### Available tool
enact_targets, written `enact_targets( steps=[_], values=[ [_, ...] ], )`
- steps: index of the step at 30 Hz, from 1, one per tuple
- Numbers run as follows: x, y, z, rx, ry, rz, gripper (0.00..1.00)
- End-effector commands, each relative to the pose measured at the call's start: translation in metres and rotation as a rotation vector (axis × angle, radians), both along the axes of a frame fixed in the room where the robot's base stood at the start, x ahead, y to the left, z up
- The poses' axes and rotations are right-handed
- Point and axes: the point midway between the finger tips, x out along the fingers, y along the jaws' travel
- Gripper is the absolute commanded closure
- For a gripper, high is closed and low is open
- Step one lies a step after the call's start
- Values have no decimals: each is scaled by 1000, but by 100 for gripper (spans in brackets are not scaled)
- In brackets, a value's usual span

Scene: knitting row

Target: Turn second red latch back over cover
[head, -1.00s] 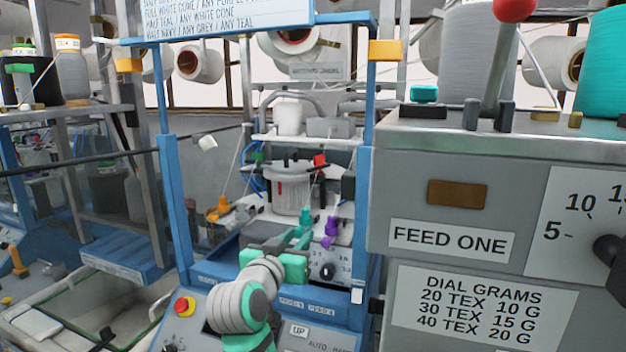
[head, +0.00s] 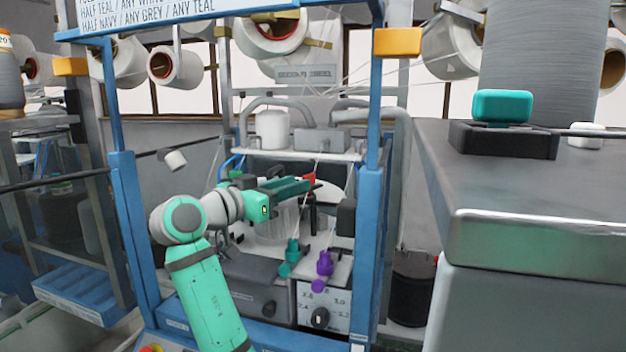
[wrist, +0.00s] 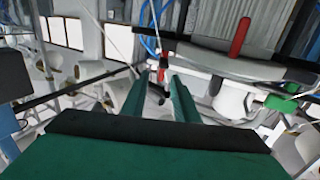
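My gripper (head: 304,186) reaches in from the left across the top of the knitting head, fingers pointing right. A red latch (head: 309,178) shows just behind the fingertips in the head view. A smaller red piece (wrist: 162,72) shows beyond the fingertips, near a dark part. The pale cover (head: 327,193) is partly hidden by my gripper in the head view. Contact cannot be told.
Blue posts (head: 369,200) flank the machine on both sides. A grey cabinet (head: 530,220) blocks the right. A green part (wrist: 282,103) sits right of the fingers.

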Motion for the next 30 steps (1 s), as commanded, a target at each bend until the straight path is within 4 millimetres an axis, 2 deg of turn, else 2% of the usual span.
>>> enact_targets(
  steps=[6, 12, 24, 27, 28, 30],
  values=[
    [29, -27, 0, 0, 1, -2, 73],
    [45, -45, -1, -1, 2, -7, 73],
    [50, -48, -1, 0, 1, -5, 73],
    [50, -48, -1, 0, 1, -5, 97],
    [50, -47, -1, 0, 1, -4, 100],
    [50, -47, -1, 0, 1, -4, 100]
  ],
)
